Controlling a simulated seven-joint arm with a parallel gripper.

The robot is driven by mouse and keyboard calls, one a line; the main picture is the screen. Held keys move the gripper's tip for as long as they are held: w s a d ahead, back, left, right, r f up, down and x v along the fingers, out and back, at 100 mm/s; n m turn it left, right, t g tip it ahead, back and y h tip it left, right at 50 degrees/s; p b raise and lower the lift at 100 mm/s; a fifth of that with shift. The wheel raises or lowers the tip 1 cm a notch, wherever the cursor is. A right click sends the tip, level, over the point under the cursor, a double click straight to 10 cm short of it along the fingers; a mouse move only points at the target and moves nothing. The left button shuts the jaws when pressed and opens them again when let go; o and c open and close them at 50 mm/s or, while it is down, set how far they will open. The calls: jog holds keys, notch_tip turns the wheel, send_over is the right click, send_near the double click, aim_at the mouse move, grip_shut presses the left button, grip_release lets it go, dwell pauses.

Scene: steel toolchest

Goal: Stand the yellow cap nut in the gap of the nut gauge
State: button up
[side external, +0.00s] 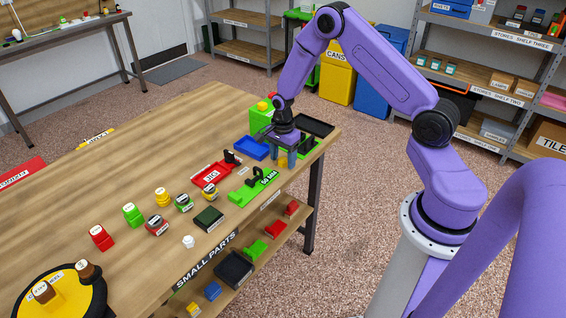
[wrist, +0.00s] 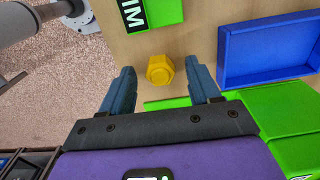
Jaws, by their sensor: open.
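The yellow cap nut (side external: 282,162) stands on the wooden bench near its right end. In the wrist view the yellow cap nut (wrist: 160,71) shows its hexagonal base and rounded top. My gripper (side external: 284,153) is above the nut, pointing down. In the wrist view my open gripper (wrist: 160,67) has one finger on each side of the nut, with space on both sides. A green block marked 50 MM (side external: 246,191), apparently the nut gauge, lies left of the nut with a black upright piece. Part of it shows at the wrist view's top (wrist: 164,12). Its gap is not clear.
A blue tray (side external: 250,149) lies close beside my gripper, also in the wrist view (wrist: 224,55). A black tray (side external: 316,126) and green box (side external: 260,118) stand behind. A red JIG block (side external: 207,177) and several small capped pieces occupy the bench further left.

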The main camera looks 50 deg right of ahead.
grip_shut()
jog(key=shift+r, duration=0.1)
